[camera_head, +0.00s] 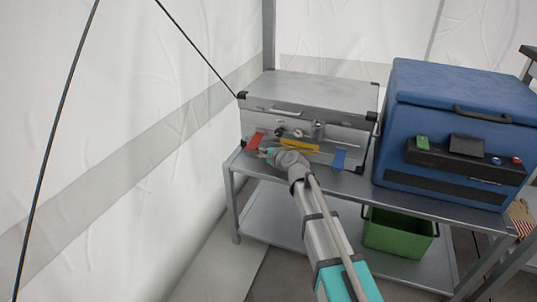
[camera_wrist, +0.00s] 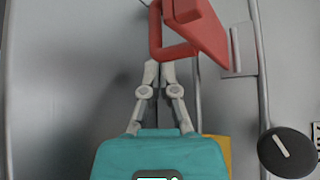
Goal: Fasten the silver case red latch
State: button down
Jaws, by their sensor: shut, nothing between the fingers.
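The silver case (camera_head: 310,95) stands on the grey metal bench with its lid down. Its red latch (camera_head: 254,141) is at the left of the front face, and a blue latch (camera_head: 339,160) is at the right. In the wrist view the red latch (camera_wrist: 205,30) shows large at the top, with a loop-shaped part beside a tilted red plate. My gripper (camera_head: 266,153) is close to the red latch in the head view. In the wrist view my gripper (camera_wrist: 160,68) has its fingers together just below the red loop.
A yellow label (camera_head: 300,145) and several knobs are on the case front. A black knob (camera_wrist: 288,152) shows at right in the wrist view. A blue cooler box (camera_head: 455,130) stands right of the case. A green bin (camera_head: 398,236) sits on the lower shelf. White tent wall is at left.

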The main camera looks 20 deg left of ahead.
jog(key=shift+s+r+p, duration=0.25)
jog(key=shift+s+r, duration=0.15)
jog(key=shift+s, duration=0.25)
jog(key=shift+s+r+p, duration=0.25)
jog(key=shift+s+r, duration=0.1)
jog(key=shift+s, duration=0.25)
jog(key=shift+w+d, duration=0.1)
jog(key=shift+d, duration=0.1)
jog(key=shift+r, duration=0.1)
